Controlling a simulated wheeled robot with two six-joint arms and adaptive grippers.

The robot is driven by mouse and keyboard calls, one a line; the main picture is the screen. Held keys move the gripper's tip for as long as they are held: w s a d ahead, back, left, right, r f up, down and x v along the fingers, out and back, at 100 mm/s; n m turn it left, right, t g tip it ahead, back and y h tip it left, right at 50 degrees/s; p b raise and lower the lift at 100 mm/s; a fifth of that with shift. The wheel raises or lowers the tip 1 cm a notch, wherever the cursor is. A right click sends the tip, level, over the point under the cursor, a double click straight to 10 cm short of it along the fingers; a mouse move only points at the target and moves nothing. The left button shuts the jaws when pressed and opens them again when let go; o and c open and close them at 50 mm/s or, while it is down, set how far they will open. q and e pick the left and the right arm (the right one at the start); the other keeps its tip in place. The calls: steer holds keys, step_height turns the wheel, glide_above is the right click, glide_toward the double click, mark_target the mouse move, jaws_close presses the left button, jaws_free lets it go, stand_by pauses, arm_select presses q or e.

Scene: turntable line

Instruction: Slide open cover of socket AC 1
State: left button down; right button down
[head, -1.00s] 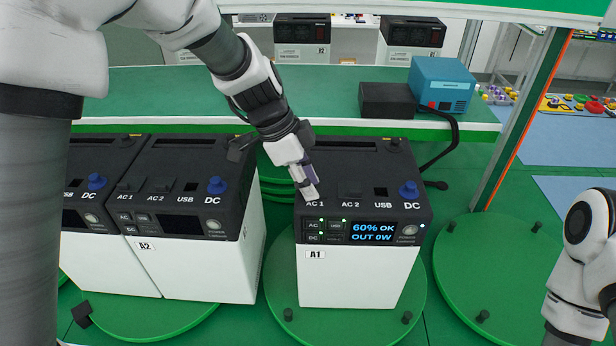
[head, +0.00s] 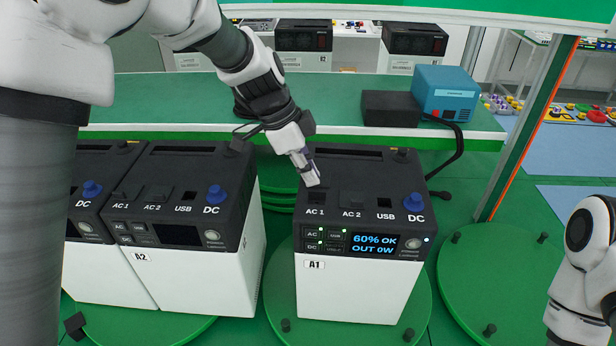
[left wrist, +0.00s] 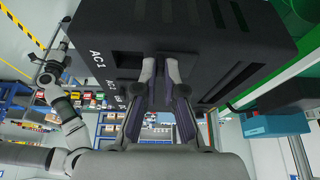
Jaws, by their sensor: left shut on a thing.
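The power unit A1 (head: 350,286) stands upright on a green turntable, its dark top facing up. Socket AC 1 (head: 316,197) shows as a dark square opening above its label. It also shows as a dark recess in the left wrist view (left wrist: 129,60). My left gripper (head: 311,181) points down at the rear edge of this opening, fingertips close together. In the left wrist view its fingers (left wrist: 160,66) are shut on the small AC 1 cover, which they mostly hide. My right arm is at the right edge; its jaws are not clear.
The AC 2 cover (head: 352,198), USB port (head: 384,203) and blue DC knob (head: 414,196) lie to the right on the same top. Unit A2 (head: 195,276) stands to the left. An empty turntable (head: 490,270) is at right. A blue box (head: 443,92) sits behind.

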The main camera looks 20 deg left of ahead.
arm_select(q)
steer(key=c, duration=1.3)
jaws_free()
steer(key=shift+d, duration=0.2)
steer(key=shift+w+f, duration=0.1)
steer(key=shift+w, duration=0.1)
steer(key=v, duration=1.2)
steer(key=shift+w, duration=0.1)
